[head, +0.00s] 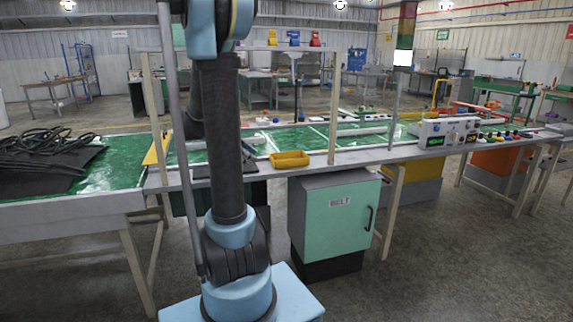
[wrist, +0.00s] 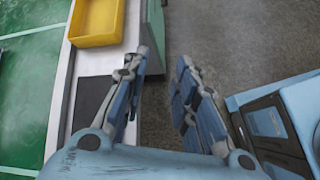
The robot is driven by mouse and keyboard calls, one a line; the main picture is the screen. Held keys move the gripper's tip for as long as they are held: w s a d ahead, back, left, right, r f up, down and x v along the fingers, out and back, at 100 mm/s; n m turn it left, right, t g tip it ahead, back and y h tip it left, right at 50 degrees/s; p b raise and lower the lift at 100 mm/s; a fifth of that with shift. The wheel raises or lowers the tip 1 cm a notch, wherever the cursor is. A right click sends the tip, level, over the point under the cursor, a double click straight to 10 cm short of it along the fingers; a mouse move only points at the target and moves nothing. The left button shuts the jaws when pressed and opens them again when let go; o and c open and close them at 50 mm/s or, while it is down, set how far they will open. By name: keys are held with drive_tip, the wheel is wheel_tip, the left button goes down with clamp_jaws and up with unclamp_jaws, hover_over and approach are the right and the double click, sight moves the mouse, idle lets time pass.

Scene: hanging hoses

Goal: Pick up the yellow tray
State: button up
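The yellow tray (head: 290,164) sits on the grey front edge of the green-topped workbench, just right of my arm in the head view. It also shows at the upper left of the wrist view (wrist: 95,42), where it looks empty. My gripper (wrist: 162,62) is open, with nothing between its two blue-grey fingers. It points over the floor beside the bench edge, apart from the tray, which lies up and to the left of it. My gripper cannot be made out in the head view.
A dark flat pad (wrist: 92,103) lies on the bench near the tray. A green cabinet (head: 340,215) labelled BELT stands under the bench. Black hoses (head: 50,145) are piled at the left. A control box (head: 449,131) stands at the right. A thin post rises right of the tray.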

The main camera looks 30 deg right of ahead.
drive_tip(key=w+d+n+g+h, duration=0.25)
drive_tip(key=w+d, duration=0.25)
drive_tip(key=w, duration=0.3)
drive_tip(key=n, duration=0.1)
approach(288, 167)
drive_tip(key=shift+t+h, duration=0.25)
drive_tip(key=shift+h, duration=0.2)
drive_tip(key=d+r, duration=0.1)
drive_tip(key=s+d+r, duration=0.1)
drive_tip(key=d, duration=0.1)
drive_tip(key=shift+d+r, duration=0.15)
drive_tip(key=shift+d, duration=0.15)
drive_tip(key=shift+x, duration=3.05)
drive_tip(key=shift+a, duration=0.15)
drive_tip(key=shift+c, duration=0.6)
clamp_jaws()
